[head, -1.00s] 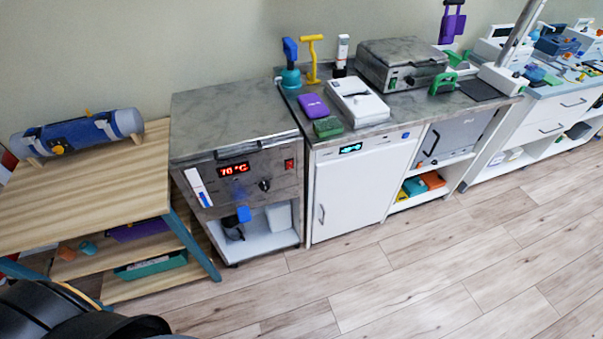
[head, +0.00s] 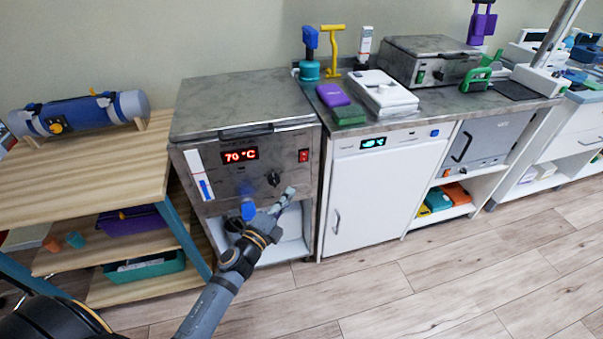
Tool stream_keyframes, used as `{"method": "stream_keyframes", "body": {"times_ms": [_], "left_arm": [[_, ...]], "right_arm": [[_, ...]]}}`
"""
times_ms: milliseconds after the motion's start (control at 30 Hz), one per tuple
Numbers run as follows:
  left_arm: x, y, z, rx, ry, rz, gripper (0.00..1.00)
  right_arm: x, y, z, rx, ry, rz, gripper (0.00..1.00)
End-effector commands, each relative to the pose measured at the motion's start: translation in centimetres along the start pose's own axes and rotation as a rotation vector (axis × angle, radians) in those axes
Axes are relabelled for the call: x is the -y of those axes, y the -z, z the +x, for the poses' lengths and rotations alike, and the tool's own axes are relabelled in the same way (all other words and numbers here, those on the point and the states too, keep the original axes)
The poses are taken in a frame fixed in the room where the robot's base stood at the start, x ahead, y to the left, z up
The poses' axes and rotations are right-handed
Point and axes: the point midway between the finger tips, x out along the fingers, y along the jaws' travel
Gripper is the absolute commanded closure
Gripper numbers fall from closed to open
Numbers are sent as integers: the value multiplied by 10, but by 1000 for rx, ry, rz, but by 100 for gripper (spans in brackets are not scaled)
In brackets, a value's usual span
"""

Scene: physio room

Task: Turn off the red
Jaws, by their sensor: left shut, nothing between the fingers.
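A red switch (head: 303,155) sits at the right of the front panel of a grey metal unit (head: 245,100). The unit's red display (head: 240,155) reads 70 °C and is lit. A dark knob (head: 274,179) is on the panel below and left of the switch. My left gripper (head: 289,192) is shut and empty. In the picture its tip is below the switch and just below right of the knob. I cannot tell whether it touches the panel. The switch is not covered by the arm. My right gripper is not in view.
A wooden shelf table (head: 90,170) with a blue roll (head: 85,112) stands left of the unit. A white cabinet (head: 370,190) adjoins it on the right, with devices on its worktop. A blue-handled item (head: 248,210) is partly hidden behind my arm. The floor in front is clear.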

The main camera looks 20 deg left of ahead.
Motion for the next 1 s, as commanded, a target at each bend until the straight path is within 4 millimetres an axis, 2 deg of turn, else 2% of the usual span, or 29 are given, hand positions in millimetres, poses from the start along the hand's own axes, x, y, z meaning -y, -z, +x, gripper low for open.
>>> {"method": "stream_keyframes", "body": {"times_ms": [300,433,667,900,1000], "left_arm": [[4,0,1,-2,6,6,100],[7,0,11,0,8,4,100],[8,0,56,-1,8,2,100],[5,-1,106,-1,7,4,100],[4,-15,116,-1,5,6,100]], "right_arm": [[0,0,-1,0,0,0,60],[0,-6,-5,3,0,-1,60],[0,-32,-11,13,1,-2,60],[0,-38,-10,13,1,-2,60],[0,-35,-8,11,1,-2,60]]}}
